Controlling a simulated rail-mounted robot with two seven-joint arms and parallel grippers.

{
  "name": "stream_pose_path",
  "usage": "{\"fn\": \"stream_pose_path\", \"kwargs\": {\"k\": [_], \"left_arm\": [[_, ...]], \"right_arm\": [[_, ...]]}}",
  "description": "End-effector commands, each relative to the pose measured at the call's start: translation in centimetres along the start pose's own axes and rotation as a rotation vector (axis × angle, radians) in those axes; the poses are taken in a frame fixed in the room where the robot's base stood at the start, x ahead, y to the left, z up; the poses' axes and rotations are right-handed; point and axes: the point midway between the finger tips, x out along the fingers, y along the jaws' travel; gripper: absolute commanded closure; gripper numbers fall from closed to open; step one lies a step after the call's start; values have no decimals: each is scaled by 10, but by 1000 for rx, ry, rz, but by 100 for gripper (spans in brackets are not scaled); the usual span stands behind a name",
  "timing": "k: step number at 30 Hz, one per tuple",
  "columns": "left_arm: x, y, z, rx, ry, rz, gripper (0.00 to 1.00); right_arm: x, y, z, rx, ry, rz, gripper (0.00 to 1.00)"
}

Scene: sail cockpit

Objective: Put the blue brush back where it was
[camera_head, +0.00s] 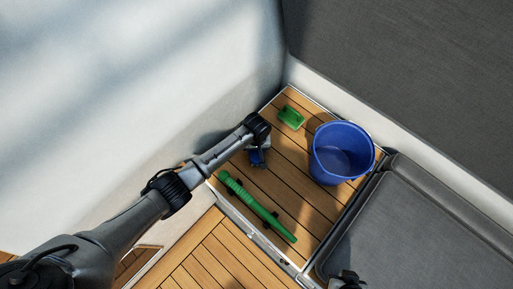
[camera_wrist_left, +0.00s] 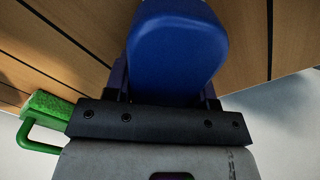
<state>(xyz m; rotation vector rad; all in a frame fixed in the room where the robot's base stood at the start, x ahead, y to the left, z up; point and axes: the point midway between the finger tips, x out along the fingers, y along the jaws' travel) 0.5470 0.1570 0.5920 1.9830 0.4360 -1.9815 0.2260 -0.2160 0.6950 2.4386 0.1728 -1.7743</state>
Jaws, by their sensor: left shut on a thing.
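The blue brush (camera_head: 257,158) is in the head view on the wooden bench area, just under my left gripper (camera_head: 258,149); most of it is hidden by the wrist. In the left wrist view the blue brush (camera_wrist_left: 178,50) shows as a large rounded blue piece between the fingers of my left gripper (camera_wrist_left: 165,92), which is shut on it. Wooden planks lie behind it. I cannot tell whether the brush touches the planks. Part of my right arm, dark, shows at the bottom edge of the head view; its fingertips cannot be made out.
On the planked bench (camera_head: 284,164) stand a blue bucket (camera_head: 342,153) at right, a green handled scrubber (camera_head: 291,117) at the back and a long green tube-like thing (camera_head: 257,207) in front. A white wall is close on the left. A grey cushion (camera_head: 405,235) lies at right.

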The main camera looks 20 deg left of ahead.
Motion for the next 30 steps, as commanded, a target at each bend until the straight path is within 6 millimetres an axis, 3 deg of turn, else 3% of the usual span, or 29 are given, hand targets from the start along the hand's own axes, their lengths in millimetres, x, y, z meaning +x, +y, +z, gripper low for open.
{"fn": "stream_pose_path", "kwargs": {"k": [5, 6, 13, 23, 30], "left_arm": [[4, 0, 0, 0, -2, 0, 80], [4, 0, 0, 0, -1, 0, 45], [4, 0, 0, 0, -1, 0, 24], [-2, 0, 0, 0, 2, 1, 24], [-44, 0, 0, 0, 1, 2, 24]], "right_arm": [[0, 2, 0, -5, -1, 4, 62], [0, 2, 0, -6, -1, 5, 62], [0, 2, 1, -9, -1, 7, 62], [-1, 1, 0, -5, 0, 4, 62], [-22, 1, -7, 0, 0, 0, 62]]}}
